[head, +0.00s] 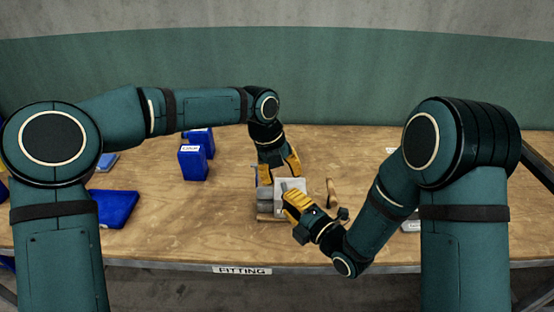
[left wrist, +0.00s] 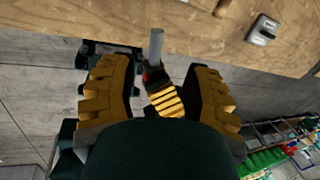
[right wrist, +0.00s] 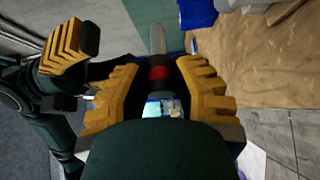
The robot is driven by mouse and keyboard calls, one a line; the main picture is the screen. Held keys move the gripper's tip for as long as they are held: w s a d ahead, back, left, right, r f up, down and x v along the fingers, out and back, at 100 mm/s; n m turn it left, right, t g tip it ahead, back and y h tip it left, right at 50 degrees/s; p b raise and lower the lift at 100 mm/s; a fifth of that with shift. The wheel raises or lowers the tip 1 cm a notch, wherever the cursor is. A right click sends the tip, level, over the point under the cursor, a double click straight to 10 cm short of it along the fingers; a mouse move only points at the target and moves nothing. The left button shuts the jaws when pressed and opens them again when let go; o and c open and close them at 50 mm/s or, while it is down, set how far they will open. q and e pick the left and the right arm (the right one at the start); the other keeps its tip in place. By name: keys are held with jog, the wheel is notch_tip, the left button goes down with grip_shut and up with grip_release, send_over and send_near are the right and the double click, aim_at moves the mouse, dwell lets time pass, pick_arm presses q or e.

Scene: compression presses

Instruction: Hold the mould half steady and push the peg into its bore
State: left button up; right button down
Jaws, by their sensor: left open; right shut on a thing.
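The grey block I take for the mould half (head: 266,201) stands near the table's front edge, partly hidden by my grippers. My left gripper (head: 280,168) is open, just behind and above it; whether its fingers touch the block is unclear. My right gripper (head: 300,205) is in front of the block. In the right wrist view, my right gripper (right wrist: 158,90) is shut on the peg (right wrist: 157,40), a grey rod with a red band. The peg also shows in the left wrist view (left wrist: 156,46), between the open left fingers. The bore is not visible.
A brown cylindrical thing (head: 333,195) is right of the block. A small grey item (head: 411,226) lies further right. The table between tray and block is clear.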

aim_at(284, 186)
pick_arm(q)
jog(key=shift+x, duration=3)
grip_shut()
pick_arm(e)
jog(key=c, duration=0.8)
grip_release()
